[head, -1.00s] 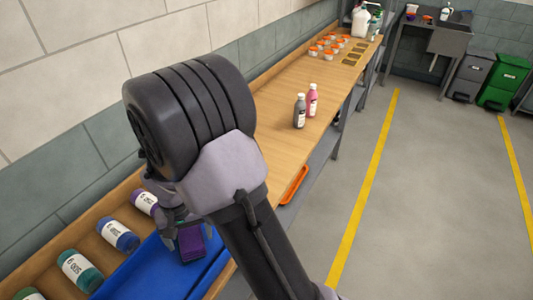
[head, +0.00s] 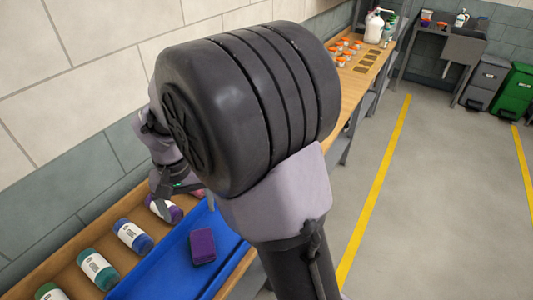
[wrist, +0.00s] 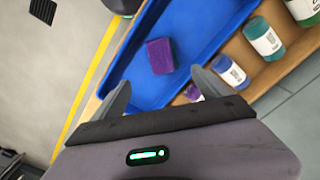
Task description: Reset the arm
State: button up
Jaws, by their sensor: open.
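My arm's dark, ribbed joint fills the middle of the head view. My gripper (head: 168,192) shows partly behind it, above the back edge of the blue tray. In the wrist view my gripper (wrist: 160,80) has its two fingers spread with nothing between them. A purple block (head: 203,246) lies in the blue tray (head: 165,272), apart from the fingers. The wrist view also shows the block (wrist: 160,56) and the tray (wrist: 207,20) below the gripper.
Labelled bottles in purple (head: 165,208), blue (head: 132,236) and green (head: 98,269) lie along the wall behind the tray. Orange-lidded jars (head: 343,50) stand far along the wooden bench (head: 352,88). Open floor (head: 440,190) lies to the right.

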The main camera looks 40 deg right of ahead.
jog(key=s+a+t+y+b, duration=0.1)
jog(key=s+t+b, duration=0.2)
jog(key=s, duration=0.6)
jog(key=s+a+t+y+b, duration=0.1)
jog(key=s+a+t+b, duration=0.1)
jog(key=s+b, duration=0.6)
jog(key=shift+s+a+r+t+b, duration=0.3)
jog(key=shift+s+r+t, duration=0.1)
jog(key=shift+s, duration=0.3)
